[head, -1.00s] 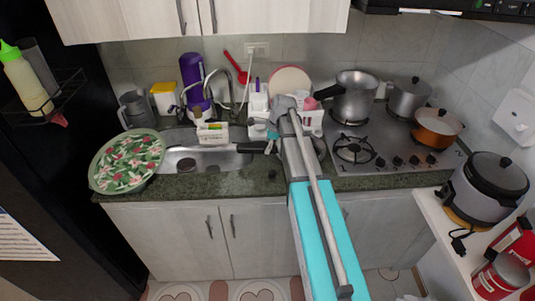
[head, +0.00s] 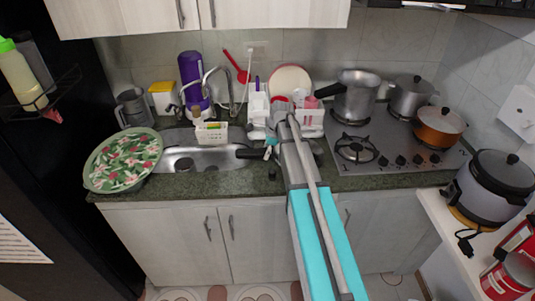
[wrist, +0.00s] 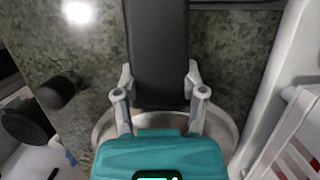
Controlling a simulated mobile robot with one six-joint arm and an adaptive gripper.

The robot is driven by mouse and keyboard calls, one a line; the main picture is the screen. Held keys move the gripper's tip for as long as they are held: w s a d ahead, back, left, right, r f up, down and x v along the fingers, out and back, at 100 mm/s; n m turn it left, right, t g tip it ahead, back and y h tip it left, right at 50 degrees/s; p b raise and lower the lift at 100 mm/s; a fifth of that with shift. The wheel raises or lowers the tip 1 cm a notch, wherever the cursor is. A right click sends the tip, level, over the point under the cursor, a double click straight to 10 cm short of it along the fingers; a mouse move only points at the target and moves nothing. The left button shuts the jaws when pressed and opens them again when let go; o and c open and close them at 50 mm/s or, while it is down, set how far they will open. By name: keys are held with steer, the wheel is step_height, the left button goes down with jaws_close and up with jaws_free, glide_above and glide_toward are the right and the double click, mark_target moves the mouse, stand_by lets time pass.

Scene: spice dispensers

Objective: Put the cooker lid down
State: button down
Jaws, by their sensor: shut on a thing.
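The cooker lid has a long black handle (wrist: 158,50) and a round metal body (wrist: 224,124), partly hidden under my gripper in the wrist view. My gripper (wrist: 160,95) is shut on the handle near the metal body, a finger on each side. In the head view the handle (head: 250,153) points left, over the counter's sink edge, and my gripper (head: 271,146) is largely hidden by my arm. The lid is low over the green stone counter (wrist: 85,45). I cannot tell whether it touches the counter.
A white dish rack (head: 310,122) stands close behind and right of the lid. The sink (head: 205,160) lies left, the stove (head: 375,150) right. A small black knob-like thing (wrist: 55,92) is left of the handle. The counter's front strip left of my arm is mostly clear.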

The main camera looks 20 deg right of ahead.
mark_target(275, 153)
steer(key=shift+c, duration=0.8)
jaws_free()
steer(key=shift+r, duration=0.2)
steer(key=p+v, duration=1.1)
steer(key=shift+d+r, duration=0.2)
steer(key=shift+r, duration=0.1)
steer(key=shift+s+a, duration=0.1)
steer(key=shift+s, duration=0.05)
stand_by(0.4)
steer(key=s+a+n+h, duration=0.1)
steer(key=s+a+n, duration=0.6)
steer(key=s+n, duration=0.3)
steer(key=s+a+n+g+h, duration=0.1)
steer(key=s+a+n+h, duration=0.1)
steer(key=s+a+n, duration=0.5)
steer(key=s+n, duration=0.3)
steer(key=n, duration=0.1)
steer(key=shift+s+a+f, duration=0.15)
steer(key=shift+s+f, duration=0.25)
